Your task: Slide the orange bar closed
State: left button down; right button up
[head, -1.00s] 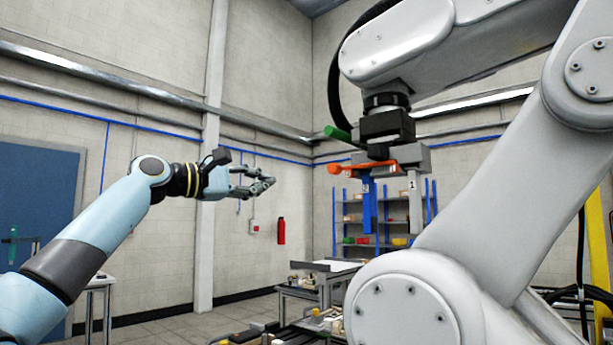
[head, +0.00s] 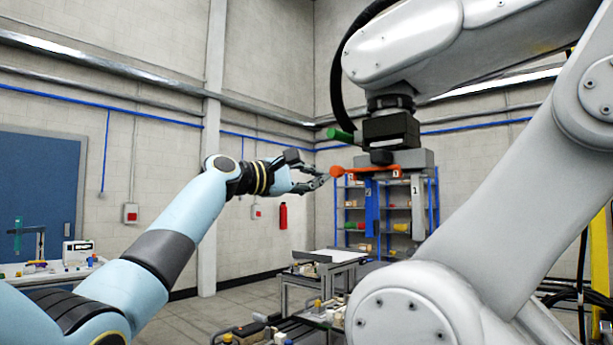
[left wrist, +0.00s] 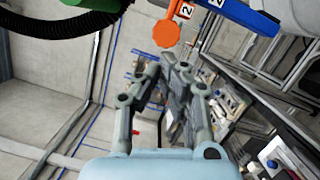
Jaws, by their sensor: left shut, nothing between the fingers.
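The orange bar (head: 366,171) is on the underside of the dark and grey tool head of a large white robot arm. Its rounded knob end points left. In the left wrist view the orange knob (left wrist: 166,33) shows at the top, just beyond my fingertips. My left gripper (head: 322,178) is shut and empty, with its fingertips close to the knob. I cannot tell whether they touch. In the left wrist view the fingers (left wrist: 168,68) come together below the knob. My right gripper is not in view.
A green cylinder (head: 340,135) sticks out left above the bar. A blue finger (head: 372,207) and a grey finger (head: 417,207) hang below the tool head. The white robot arm (head: 500,190) fills the right side.

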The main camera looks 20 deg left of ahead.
pick_arm(q)
jog(key=shift+s+d+p, duration=0.2)
jog(key=shift+d+p, duration=0.25)
jog(key=shift+d, duration=0.1)
jog(key=shift+s+d+p, duration=0.2)
jog(key=shift+d+p, duration=0.2)
jog(key=shift+d, duration=0.15)
